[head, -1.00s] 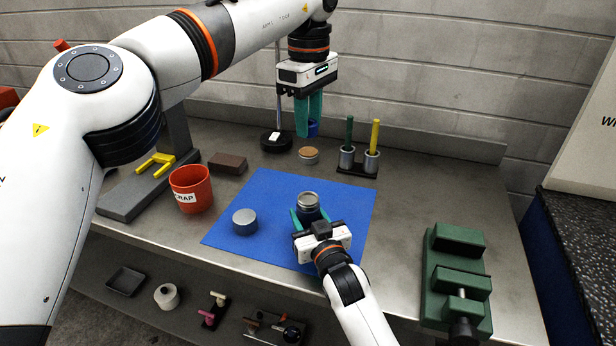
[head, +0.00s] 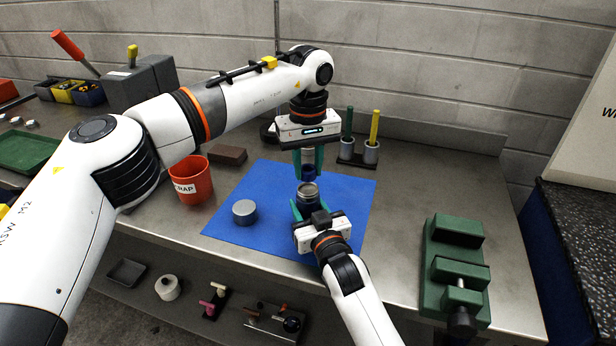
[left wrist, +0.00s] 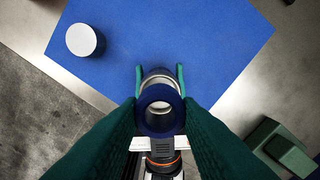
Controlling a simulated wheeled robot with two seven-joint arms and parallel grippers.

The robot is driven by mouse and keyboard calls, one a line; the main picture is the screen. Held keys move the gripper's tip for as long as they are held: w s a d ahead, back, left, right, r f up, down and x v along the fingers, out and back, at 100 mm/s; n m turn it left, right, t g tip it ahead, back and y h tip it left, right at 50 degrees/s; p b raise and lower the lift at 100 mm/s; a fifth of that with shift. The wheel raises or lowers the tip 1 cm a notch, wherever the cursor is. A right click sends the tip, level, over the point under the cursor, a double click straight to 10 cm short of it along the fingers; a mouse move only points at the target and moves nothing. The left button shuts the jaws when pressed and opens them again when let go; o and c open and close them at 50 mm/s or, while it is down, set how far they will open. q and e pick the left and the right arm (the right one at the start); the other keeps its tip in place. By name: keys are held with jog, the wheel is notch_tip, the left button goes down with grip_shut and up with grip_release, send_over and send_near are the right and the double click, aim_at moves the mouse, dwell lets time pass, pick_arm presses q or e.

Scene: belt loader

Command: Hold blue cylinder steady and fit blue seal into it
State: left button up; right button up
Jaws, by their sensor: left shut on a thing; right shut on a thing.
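The blue cylinder (head: 308,191) stands upright on the blue mat (head: 272,180), its open grey metal rim facing up. My right gripper (head: 311,206) is shut around its body from the front and hides much of it. My left gripper (head: 308,166) points down and is shut on the blue seal (head: 308,173), a dark blue ring. The seal is just above the cylinder's mouth, apparently with a small gap. In the left wrist view the seal (left wrist: 160,125) lies between the green fingers, and the cylinder's rim (left wrist: 158,76) shows behind it, partly covered.
A grey round part (head: 244,212) sits on the mat to the left. A red scrap bin (head: 191,182) and a brown block (head: 228,155) stand further left. A holder with green and yellow sticks (head: 358,152) is behind, and a green vise (head: 455,270) is at right.

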aim_at(308, 191)
pick_arm(q)
notch_tip(308, 191, down, 3)
jog(key=shift+f, duration=0.1)
